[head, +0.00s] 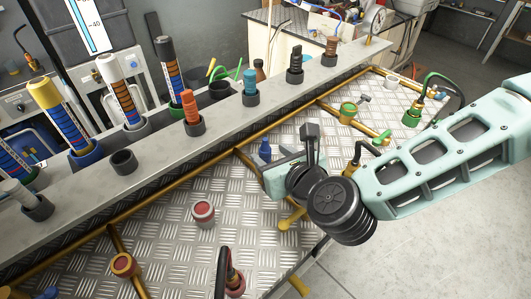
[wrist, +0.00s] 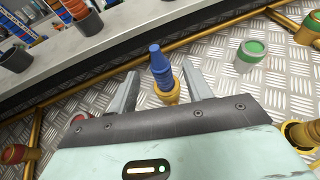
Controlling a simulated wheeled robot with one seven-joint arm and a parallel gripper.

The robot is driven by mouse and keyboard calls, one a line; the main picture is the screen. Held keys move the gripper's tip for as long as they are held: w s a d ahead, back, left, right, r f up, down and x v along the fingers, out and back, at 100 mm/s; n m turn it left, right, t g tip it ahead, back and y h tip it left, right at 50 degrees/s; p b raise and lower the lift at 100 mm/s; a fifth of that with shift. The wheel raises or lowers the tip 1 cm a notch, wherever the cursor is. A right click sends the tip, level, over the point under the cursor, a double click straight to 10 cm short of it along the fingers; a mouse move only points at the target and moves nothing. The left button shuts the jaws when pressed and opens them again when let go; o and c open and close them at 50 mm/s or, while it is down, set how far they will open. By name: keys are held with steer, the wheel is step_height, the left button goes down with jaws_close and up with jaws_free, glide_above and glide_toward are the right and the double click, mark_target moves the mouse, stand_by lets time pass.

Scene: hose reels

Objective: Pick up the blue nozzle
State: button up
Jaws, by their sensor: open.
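The blue nozzle (wrist: 158,62) stands upright on a yellow base (wrist: 168,96) in the wrist view. It also shows in the head view (head: 265,150), just beyond my gripper, with its lower part hidden. My gripper (wrist: 160,72) is open, with one finger on each side of the nozzle. Gaps show between the nozzle and both fingers, so I see no contact. In the head view my gripper (head: 276,166) is low over the metal plate, partly hidden by my wrist.
The diamond-plate surface (head: 175,225) carries brass pipes, a red-topped cup (head: 204,213) and a green-topped cup (wrist: 250,54). A grey ledge (head: 225,112) behind holds an orange nozzle (head: 190,107), a blue nozzle (head: 250,82) and other pieces in dark cups.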

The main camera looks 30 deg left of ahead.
mark_target(267, 152)
steer(key=p+x, duration=0.2)
steer(key=x, duration=0.2)
steer(key=shift+w+a, duration=0.2)
steer(key=shift+a, duration=0.15)
steer(key=shift+w+a+f, duration=0.25)
steer(key=shift+a, duration=0.05)
jaws_close()
